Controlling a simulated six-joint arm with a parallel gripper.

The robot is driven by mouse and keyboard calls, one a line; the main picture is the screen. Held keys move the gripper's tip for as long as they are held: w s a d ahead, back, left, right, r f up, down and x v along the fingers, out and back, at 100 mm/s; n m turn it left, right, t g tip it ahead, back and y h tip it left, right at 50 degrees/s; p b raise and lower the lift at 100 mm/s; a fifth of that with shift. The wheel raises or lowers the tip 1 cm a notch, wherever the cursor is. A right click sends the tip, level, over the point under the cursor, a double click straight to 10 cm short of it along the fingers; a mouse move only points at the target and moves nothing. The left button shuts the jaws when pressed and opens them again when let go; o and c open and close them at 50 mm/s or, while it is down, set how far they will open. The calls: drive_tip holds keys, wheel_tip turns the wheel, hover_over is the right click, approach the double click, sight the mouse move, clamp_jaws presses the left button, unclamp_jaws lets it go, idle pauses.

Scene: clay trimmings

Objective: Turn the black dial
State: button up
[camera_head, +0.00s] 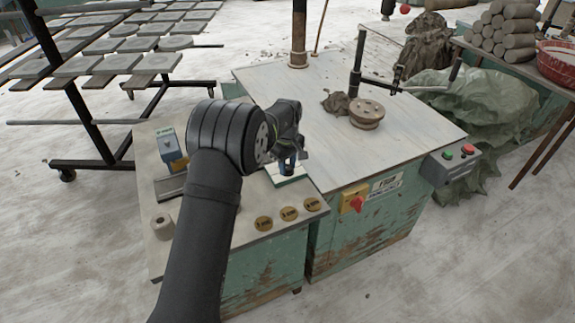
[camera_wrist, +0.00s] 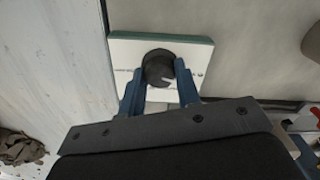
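The black dial (camera_wrist: 158,67) is a round knob on a white plate (camera_wrist: 190,50) with a green edge. A pale mark shows on the knob's lower right edge in the wrist view. My gripper (camera_wrist: 159,70) has its two blue fingers on either side of the dial, their tips close against it. I cannot tell whether they press on it or stand just apart. In the head view my gripper (camera_head: 288,165) points down over the white plate (camera_head: 284,181) on the smaller bench. My gripper hides the dial there.
Three brass discs (camera_head: 289,213) lie along the bench's front edge. A blue-grey device (camera_head: 170,147) stands at its left, with a grey roll (camera_head: 162,227) nearer. The larger table (camera_head: 260,76) adjoins it, with a yellow-and-red switch (camera_head: 355,201) on its front and a wheel (camera_head: 366,113) on top.

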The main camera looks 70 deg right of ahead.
drive_tip(key=shift+m, duration=0.4)
drive_tip(key=m, duration=0.3)
drive_tip(key=shift+m, duration=0.4)
drive_tip(key=m, duration=0.5)
drive_tip(key=shift+m, duration=0.3)
drive_tip(key=m, duration=0.5)
drive_tip(key=shift+m, duration=2.3)
drive_tip(key=o, duration=1)
